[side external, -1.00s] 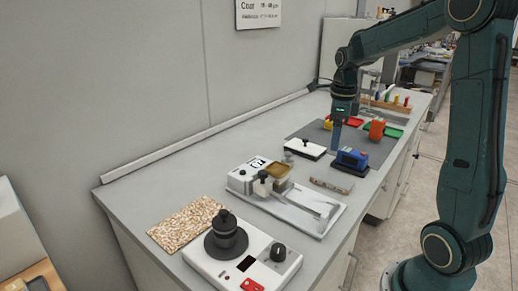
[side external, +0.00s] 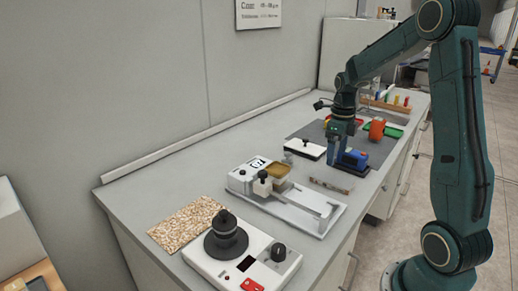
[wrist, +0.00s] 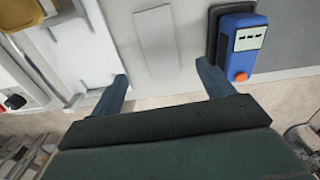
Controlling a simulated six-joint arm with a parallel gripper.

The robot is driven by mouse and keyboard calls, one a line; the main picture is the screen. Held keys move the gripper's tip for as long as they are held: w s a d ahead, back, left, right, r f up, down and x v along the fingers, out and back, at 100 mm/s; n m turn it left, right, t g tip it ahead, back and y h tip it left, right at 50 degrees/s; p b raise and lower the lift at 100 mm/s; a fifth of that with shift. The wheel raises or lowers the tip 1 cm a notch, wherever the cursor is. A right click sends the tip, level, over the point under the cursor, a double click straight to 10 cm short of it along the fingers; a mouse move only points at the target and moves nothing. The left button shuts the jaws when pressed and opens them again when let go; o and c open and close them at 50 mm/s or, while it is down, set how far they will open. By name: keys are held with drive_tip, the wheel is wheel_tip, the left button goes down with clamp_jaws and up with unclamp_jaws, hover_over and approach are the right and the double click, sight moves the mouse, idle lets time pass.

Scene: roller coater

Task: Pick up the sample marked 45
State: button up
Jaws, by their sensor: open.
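A flat pale strip (side external: 331,185) lies on the grey bench between the white roller coater and the blue meter. It also shows in the wrist view (wrist: 156,42), ahead of my fingertips and between their lines. No number is readable on it, so I cannot tell if it is the sample marked 45. My gripper (side external: 335,163) is above the bench, beside the blue meter and behind the strip in the side view. In the wrist view my gripper (wrist: 163,80) is open, with nothing between its fingers.
The blue meter (wrist: 242,42) with an orange button is close to the right finger. The roller coater (side external: 283,196) stands nearer the side camera. A black-knobbed white box (side external: 306,148) and an orange object (side external: 377,130) are farther back. A hotplate-like device (side external: 243,262) is at the front.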

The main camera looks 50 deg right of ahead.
sight(333, 179)
drive_tip(key=shift+f, duration=1.95)
drive_tip(key=shift+f, duration=2.6)
drive_tip(key=c, duration=1.1)
drive_tip(key=shift+r, duration=0.2)
wheel_tip(333, 179, up, 20)
drive_tip(key=shift+f, duration=0.15)
